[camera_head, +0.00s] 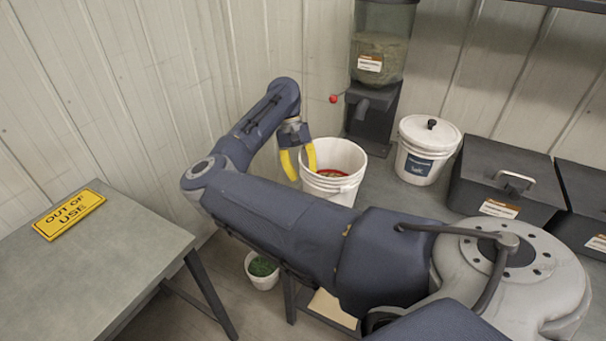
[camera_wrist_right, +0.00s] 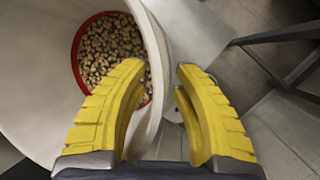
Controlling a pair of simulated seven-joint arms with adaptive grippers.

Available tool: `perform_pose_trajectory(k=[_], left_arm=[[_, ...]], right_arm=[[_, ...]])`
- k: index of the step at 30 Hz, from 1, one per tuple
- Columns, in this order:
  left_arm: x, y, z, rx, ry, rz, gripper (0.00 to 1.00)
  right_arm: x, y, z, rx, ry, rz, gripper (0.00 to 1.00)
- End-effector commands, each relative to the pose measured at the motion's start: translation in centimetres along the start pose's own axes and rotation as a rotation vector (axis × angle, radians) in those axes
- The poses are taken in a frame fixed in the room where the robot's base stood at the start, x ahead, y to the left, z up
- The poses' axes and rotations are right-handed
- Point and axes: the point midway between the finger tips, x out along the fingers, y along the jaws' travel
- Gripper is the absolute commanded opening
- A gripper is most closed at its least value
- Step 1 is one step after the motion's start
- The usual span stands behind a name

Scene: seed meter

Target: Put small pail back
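An open white pail (camera_head: 345,191) stands upright at the left end of the grey counter. A red-rimmed round patch of tan pellets (camera_wrist_right: 108,52) shows inside it. My right gripper (camera_head: 300,165) has yellow fingers, spread apart, at the pail's left rim. In the right wrist view the fingers (camera_wrist_right: 158,72) stand on either side of the pail wall (camera_wrist_right: 152,50), one inside and one outside. A gap shows, so the gripper is not closed on the wall. A smaller white pail (camera_head: 262,281) with green contents is on the floor. My left gripper is not in view.
A hopper dispenser (camera_head: 378,62) stands behind the pail. A lidded white bucket (camera_head: 426,152) and dark bins (camera_head: 506,178) are to the right. A side table (camera_head: 105,265) holds a yellow "OUT OF USE" sign (camera_head: 69,214).

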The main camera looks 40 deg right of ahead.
Motion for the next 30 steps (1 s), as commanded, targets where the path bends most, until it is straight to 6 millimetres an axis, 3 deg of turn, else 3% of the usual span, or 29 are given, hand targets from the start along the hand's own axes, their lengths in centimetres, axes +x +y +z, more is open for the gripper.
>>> perform_pose_trajectory(k=[18, 30], left_arm=[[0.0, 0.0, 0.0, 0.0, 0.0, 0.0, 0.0], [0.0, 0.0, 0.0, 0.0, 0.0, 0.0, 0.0]], right_arm=[[-9.6, 0.0, 0.0, -0.001, 0.001, -0.001, 0.27], [-11.8, 0.0, 0.0, 0.0, 0.0, 0.0, 0.27]])
